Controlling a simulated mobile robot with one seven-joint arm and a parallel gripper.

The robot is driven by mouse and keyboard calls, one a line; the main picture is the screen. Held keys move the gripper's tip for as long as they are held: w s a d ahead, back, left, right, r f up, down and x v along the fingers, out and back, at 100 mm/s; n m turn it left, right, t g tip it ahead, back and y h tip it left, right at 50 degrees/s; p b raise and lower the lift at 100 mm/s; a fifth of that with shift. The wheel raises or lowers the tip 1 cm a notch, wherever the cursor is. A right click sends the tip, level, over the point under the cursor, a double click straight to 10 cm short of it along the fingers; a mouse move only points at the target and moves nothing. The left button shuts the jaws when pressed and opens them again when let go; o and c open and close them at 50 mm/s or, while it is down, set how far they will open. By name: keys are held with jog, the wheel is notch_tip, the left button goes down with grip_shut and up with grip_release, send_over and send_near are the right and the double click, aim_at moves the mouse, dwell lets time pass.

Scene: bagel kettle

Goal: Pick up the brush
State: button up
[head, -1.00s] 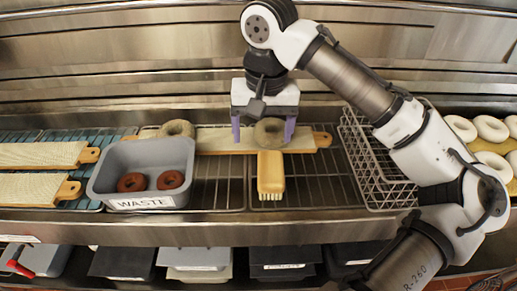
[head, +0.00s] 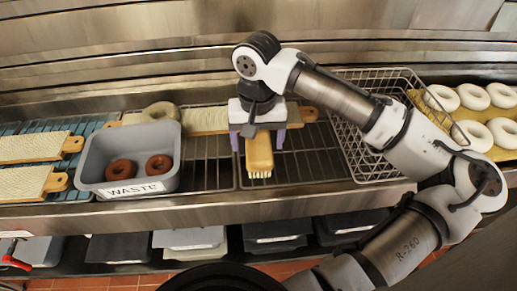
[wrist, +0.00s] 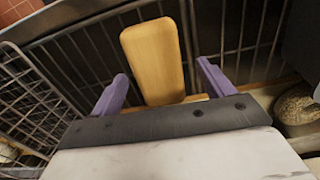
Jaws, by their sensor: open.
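The brush (head: 259,153) has a yellow-tan wooden back and pale bristles at its near end. It lies on the wire rack. In the wrist view the brush (wrist: 154,58) shows between and beyond the two purple fingers. My gripper (head: 257,150) is open over the far part of the brush, with one finger on each side. In the wrist view my gripper (wrist: 168,82) has a gap on both sides of the brush. I cannot tell how high the fingers are above the rack. The brush's far end is partly hidden under my gripper.
A grey WASTE bin (head: 101,162) with two brown bagels stands to the left. A wire basket (head: 352,130) stands to the right. Bare rack (head: 315,160) lies right of the brush.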

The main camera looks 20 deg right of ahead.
aim_at(259, 144)
jog(key=shift+d+f, duration=0.1)
jog(key=shift+f, duration=1.65)
jog(key=c, duration=1.1)
jog(key=shift+r, duration=0.1)
notch_tip(259, 144, up, 20)
jog(key=b, duration=0.1)
jog(key=o, duration=0.4)
jog(key=shift+s, duration=0.1)
jog(key=shift+c, duration=1.3)
